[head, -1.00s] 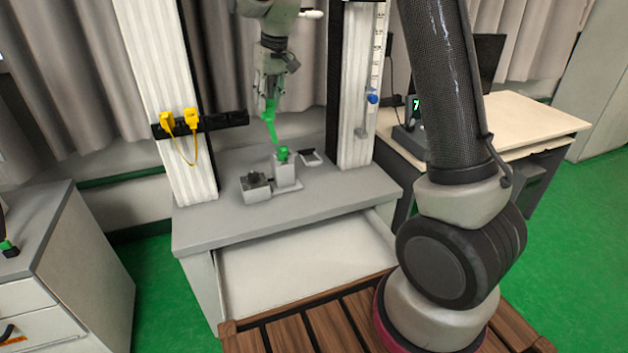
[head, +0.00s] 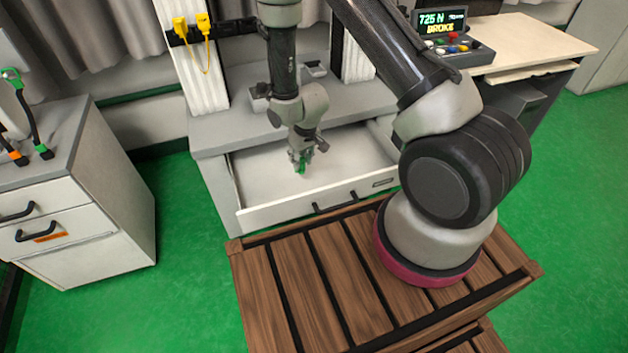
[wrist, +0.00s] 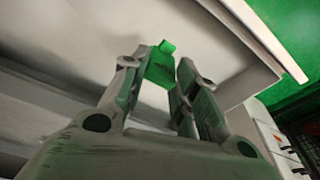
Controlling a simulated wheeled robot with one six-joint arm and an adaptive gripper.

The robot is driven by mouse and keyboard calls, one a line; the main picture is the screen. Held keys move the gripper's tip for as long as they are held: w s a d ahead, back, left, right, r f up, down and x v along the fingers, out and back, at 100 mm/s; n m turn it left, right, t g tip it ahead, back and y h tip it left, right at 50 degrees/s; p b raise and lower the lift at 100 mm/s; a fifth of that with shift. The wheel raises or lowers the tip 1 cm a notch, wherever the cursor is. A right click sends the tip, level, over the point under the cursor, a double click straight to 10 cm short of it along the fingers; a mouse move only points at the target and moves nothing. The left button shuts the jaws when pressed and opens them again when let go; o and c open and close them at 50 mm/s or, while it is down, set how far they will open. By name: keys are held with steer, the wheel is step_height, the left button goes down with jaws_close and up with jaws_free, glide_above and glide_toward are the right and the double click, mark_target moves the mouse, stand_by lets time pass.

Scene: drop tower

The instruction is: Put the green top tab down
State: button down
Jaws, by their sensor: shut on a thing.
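My gripper (head: 300,159) is low over the open white drawer (head: 345,158) under the grey bench. It is shut on the green top tab (wrist: 160,68), which sticks out past the fingertips. In the head view only a small green end of the tab (head: 301,169) shows below the fingers. In the wrist view the drawer's pale floor (wrist: 85,40) lies beyond the tab. I cannot tell whether the tab touches the drawer floor.
The drawer's front wall and handle (head: 335,201) face my wooden-slatted base. A display reading "725 N BROKE" (head: 443,22) stands on the right desk. Yellow clips (head: 190,27) hang at the back.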

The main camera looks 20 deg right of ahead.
steer(key=x, duration=0.3)
steer(key=s+x, duration=0.1)
steer(key=x, duration=0.5)
steer(key=shift+s+d+f, duration=0.15)
steer(key=shift+s+d, duration=0.15)
steer(key=shift+s, duration=0.05)
steer(key=c, duration=1.1)
jaws_free()
